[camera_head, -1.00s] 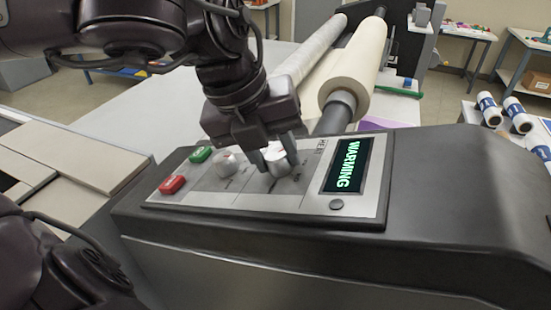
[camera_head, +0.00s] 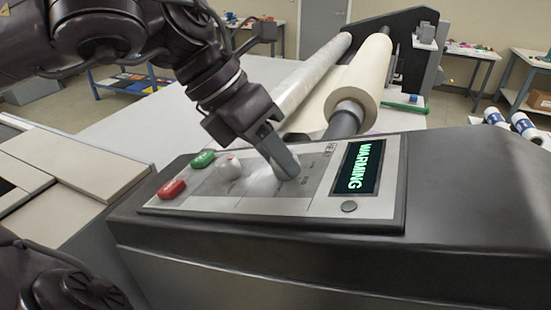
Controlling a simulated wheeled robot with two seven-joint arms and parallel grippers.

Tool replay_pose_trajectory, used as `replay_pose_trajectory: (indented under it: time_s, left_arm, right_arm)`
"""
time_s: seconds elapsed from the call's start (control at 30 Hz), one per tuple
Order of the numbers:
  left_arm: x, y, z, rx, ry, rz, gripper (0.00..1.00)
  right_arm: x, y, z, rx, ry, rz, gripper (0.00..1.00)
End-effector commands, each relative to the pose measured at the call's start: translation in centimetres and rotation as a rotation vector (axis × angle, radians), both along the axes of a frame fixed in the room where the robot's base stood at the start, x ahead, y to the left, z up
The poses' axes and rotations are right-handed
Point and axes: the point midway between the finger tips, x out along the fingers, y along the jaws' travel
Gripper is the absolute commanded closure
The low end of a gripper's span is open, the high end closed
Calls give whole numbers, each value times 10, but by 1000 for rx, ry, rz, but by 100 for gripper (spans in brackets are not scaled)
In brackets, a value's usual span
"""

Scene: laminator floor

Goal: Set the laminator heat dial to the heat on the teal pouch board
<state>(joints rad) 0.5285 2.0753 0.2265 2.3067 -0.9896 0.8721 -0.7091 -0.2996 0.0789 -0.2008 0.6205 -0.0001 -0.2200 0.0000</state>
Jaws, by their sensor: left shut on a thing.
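The laminator's control panel (camera_head: 240,203) has a small white dial (camera_head: 229,169) and the heat dial (camera_head: 263,182) to its right, beside the HEAT label. My left gripper (camera_head: 281,168) reaches down from the upper left and is shut on the heat dial. Its fingers hide most of that dial, so its setting cannot be read. I cannot make out a teal pouch board. My right gripper is not in view.
A green button (camera_head: 203,159) and a red button (camera_head: 172,189) are at the panel's left, and a dark round knob (camera_head: 349,206) sits below the display. A large cream roll (camera_head: 358,75) lies behind. Stacked boards (camera_head: 75,160) lie at the left.

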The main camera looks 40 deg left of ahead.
Motion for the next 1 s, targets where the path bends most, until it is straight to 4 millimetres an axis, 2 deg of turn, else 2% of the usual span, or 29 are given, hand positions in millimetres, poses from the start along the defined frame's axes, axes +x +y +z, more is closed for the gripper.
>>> replay_pose_trajectory:
  time_s: [1.0]
  left_arm:
    - [7,5,0,82,-329,-903,89]
  right_arm:
    - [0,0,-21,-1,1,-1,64]
